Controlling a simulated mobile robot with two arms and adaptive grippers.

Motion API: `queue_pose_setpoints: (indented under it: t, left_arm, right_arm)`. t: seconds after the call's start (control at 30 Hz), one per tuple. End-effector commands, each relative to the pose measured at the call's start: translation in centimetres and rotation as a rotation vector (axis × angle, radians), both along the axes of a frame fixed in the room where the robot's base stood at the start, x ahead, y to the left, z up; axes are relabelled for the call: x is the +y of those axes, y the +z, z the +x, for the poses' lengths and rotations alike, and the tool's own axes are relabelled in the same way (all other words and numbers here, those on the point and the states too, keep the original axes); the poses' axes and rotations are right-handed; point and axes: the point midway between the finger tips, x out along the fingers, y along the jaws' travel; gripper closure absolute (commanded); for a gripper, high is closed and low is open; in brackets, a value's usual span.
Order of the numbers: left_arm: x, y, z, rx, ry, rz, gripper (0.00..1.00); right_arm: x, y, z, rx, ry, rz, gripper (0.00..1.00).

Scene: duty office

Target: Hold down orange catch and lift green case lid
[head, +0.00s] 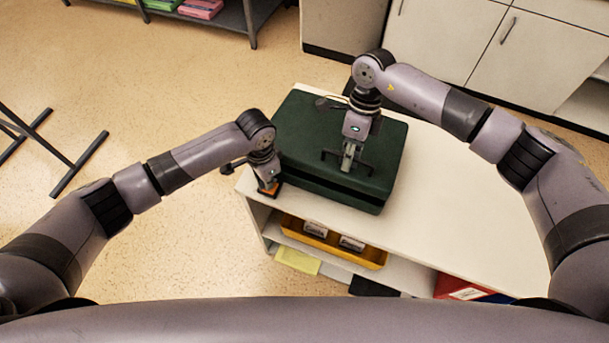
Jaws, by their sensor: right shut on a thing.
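The dark green case (310,130) sits on the left part of the white-topped cabinet. Its lid lies flat; a dark line runs along the front edge, and I cannot tell whether the lid is slightly raised. The orange catch (274,190) is at the case's front left corner, partly hidden by my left gripper (267,182). That gripper points down onto the catch; whether its fingers are open or shut is unclear. My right gripper (347,165) points down at the lid's middle, shut on the dark lid handle (331,154).
The white cabinet top (455,215) is clear to the right of the case. A yellow tray (376,263) with small items is on the shelf below. White cupboards (545,60) stand behind; a dark metal stand (75,165) is on the floor at left.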

Motion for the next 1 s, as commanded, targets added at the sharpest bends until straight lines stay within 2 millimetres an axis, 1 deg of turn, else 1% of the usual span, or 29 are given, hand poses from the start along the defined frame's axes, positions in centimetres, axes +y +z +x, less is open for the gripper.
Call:
queue_pose_setpoints:
  t: [0.1, 0.43, 1.0]
  left_arm:
    - [0.0, -0.1, -0.1, 0.003, 0.0, 0.001, 1.0]
    - [0.0, 0.1, -0.1, 0.003, 0.0, 0.001, 1.0]
    - [0.0, 3.0, 0.0, 0.001, 0.0, -0.001, 1.0]
  right_arm:
    - [0.0, 0.3, 0.2, -0.001, -0.001, 0.004, 1.0]
    - [0.0, 0.3, 0.2, 0.0, -0.001, 0.004, 1.0]
    - [0.0, 0.2, 0.2, 0.0, -0.001, 0.004, 1.0]
